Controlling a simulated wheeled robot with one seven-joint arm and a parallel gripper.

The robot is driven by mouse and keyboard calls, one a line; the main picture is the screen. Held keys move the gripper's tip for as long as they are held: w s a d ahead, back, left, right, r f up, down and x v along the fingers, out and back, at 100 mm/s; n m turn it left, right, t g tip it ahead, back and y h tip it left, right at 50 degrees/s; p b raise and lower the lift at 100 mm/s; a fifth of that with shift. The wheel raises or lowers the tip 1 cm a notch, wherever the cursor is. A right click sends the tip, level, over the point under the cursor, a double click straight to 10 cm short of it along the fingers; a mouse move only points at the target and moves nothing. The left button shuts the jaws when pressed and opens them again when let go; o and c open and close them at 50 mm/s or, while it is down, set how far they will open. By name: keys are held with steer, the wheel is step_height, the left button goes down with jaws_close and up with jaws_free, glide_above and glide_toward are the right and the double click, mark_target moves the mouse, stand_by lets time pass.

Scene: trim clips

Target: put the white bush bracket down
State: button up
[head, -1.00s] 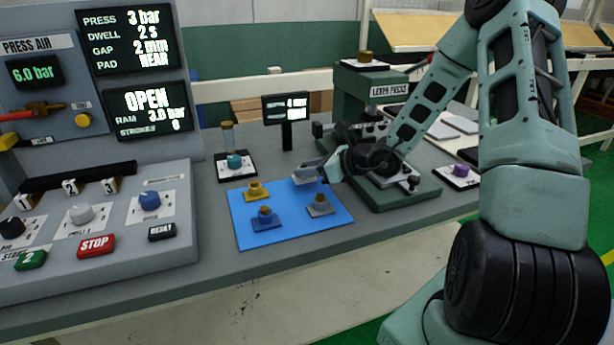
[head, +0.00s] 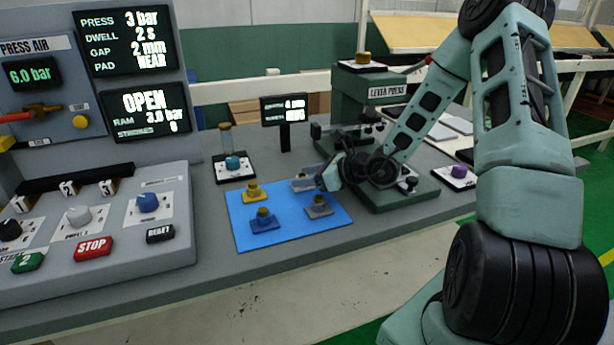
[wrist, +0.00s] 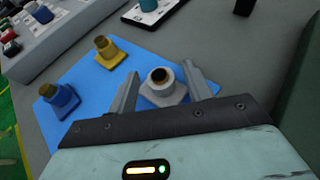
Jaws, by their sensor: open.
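The white bush bracket (wrist: 158,92) stands upright at the far right part of the blue mat (wrist: 86,72), with a dark-topped bush in it. It also shows in the head view (head: 301,186), partly hidden by my gripper (head: 317,178). In the wrist view my gripper (wrist: 161,84) is open, one finger on each side of the bracket. The fingers look apart from its bush; whether they touch its base I cannot tell.
A yellow bracket (head: 253,193), a blue bracket (head: 264,221) and a grey bracket (head: 319,207) stand on the same mat. The green lever press (head: 400,196) is close on the right. A teal part (head: 233,163) stands behind the mat.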

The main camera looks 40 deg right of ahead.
steer(key=v, duration=1.2)
steer(key=a+n+g+y, duration=0.1)
steer(key=a+n, duration=0.1)
steer(key=a, duration=0.2)
steer(key=a+n+g+y, duration=0.1)
steer(key=a+n+g, duration=0.1)
steer(key=a, duration=0.2)
steer(key=a+r+n+g+y, duration=0.1)
steer(key=a+n, duration=0.2)
steer(key=a, duration=0.1)
steer(key=shift+s+r, duration=0.1)
steer(key=shift+s, duration=0.3)
steer(key=s+a+r+n+g+h, duration=0.1)
steer(key=s+a+n+g+h, duration=0.3)
steer(key=s+a+n, duration=0.6)
steer(key=s+a+r+n+g+h, duration=0.2)
steer(key=s+a+n, duration=0.8)
steer(key=n, duration=1)
steer(key=shift+s+a+n+g+h, duration=0.5)
steer(key=shift+g+h, duration=0.4)
steer(key=shift+h, duration=0.5)
steer(key=shift+w, duration=0.1)
